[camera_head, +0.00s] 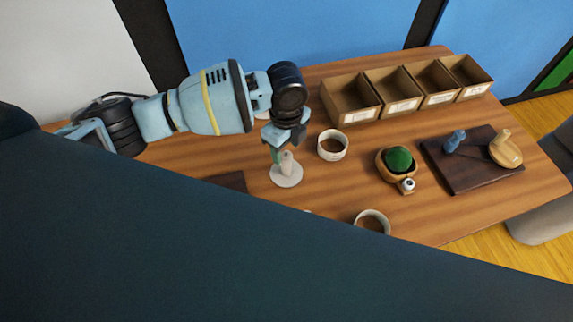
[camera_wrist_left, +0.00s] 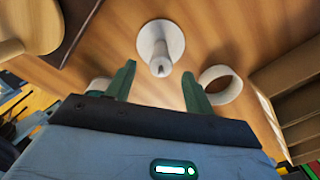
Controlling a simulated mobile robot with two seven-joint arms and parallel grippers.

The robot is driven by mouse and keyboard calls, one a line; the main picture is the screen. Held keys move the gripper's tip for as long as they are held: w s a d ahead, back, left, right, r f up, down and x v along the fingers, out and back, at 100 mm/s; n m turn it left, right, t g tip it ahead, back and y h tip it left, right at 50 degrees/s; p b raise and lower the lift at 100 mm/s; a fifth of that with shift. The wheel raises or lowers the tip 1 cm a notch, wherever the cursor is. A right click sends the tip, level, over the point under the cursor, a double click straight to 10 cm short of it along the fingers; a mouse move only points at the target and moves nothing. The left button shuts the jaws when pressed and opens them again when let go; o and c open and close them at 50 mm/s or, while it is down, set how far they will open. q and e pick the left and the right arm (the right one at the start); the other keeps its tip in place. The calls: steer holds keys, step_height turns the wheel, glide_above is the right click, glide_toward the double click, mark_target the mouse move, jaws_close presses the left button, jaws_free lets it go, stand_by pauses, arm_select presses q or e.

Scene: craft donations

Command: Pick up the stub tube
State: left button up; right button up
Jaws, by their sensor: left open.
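A short pale post, which looks like the stub tube (camera_head: 287,168), stands upright on a round white base (camera_head: 289,181) on the wooden table. In the left wrist view the post (camera_wrist_left: 160,62) points toward the camera, between and beyond the fingertips. My left gripper (camera_head: 284,147) is open, its fingers pointing down just over the post. In the wrist view its green fingers (camera_wrist_left: 157,78) are apart with nothing held between them. The head view does not show clearly whether a finger touches the post. My right gripper is not in view.
A white ring-shaped cup (camera_head: 332,145) stands close right of the post; another (camera_head: 372,221) is nearer the front. A bowl with a green ball (camera_head: 398,160), a dark board (camera_head: 470,175) with a wooden bird, and cardboard bins (camera_head: 352,100) stand further right.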

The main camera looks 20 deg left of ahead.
mark_target(287, 152)
arm_select(q)
step_height(287, 152, down, 4)
steer(key=shift+r, duration=0.25)
steer(key=c, duration=0.4)
jaws_close()
